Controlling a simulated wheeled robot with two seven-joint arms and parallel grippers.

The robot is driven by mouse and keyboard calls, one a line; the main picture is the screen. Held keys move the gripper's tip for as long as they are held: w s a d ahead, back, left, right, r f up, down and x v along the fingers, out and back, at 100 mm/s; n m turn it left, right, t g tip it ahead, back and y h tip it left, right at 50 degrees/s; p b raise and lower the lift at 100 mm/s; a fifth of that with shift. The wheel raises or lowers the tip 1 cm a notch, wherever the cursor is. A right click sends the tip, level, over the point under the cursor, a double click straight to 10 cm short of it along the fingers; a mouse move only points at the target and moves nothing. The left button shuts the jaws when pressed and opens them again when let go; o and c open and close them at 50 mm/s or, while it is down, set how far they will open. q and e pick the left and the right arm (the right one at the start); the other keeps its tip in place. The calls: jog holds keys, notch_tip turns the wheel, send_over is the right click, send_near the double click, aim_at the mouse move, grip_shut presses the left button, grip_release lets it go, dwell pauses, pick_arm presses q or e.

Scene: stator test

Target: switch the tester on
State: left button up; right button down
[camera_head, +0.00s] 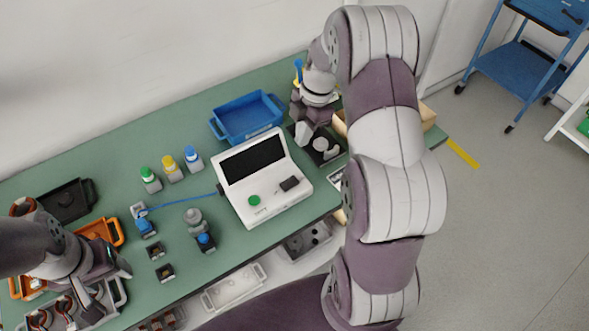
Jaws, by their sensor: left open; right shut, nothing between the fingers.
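The tester (309,187) is a white box with a sloped dark screen, standing on the green bench in the middle of the head view. A round green button (254,200) and a dark rocker-like part (290,184) sit on its front panel. My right gripper (303,140) is shut and empty, just beyond the tester's right back corner, apart from the button and the dark part. My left gripper (92,305) is open at the lower left, over a grey tray (122,292) holding copper-wound parts. I cannot tell whether it touches them.
A blue bin (247,119) stands behind the tester. Green, yellow and blue capped bottles (172,168) stand to its left, with a blue cable (180,203) running to small fixtures. A dark stand (326,150) is beside my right gripper. An orange tray (103,233) lies at left.

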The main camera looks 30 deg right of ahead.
aim_at(294, 180)
jog(key=shift+d+f, duration=0.15)
jog(key=p+x, duration=0.1)
jog(key=x, duration=0.3)
jog(key=p+x, duration=0.1)
jog(key=x, duration=0.3)
jog(key=d+p+x, duration=0.1)
jog(key=x, duration=0.3)
jog(key=shift+a+f+p, duration=0.1)
jog(key=shift+f+p, duration=0.2)
jog(key=shift+f, duration=0.15)
jog(key=shift+w+f, duration=0.1)
jog(key=shift+f, duration=0.4)
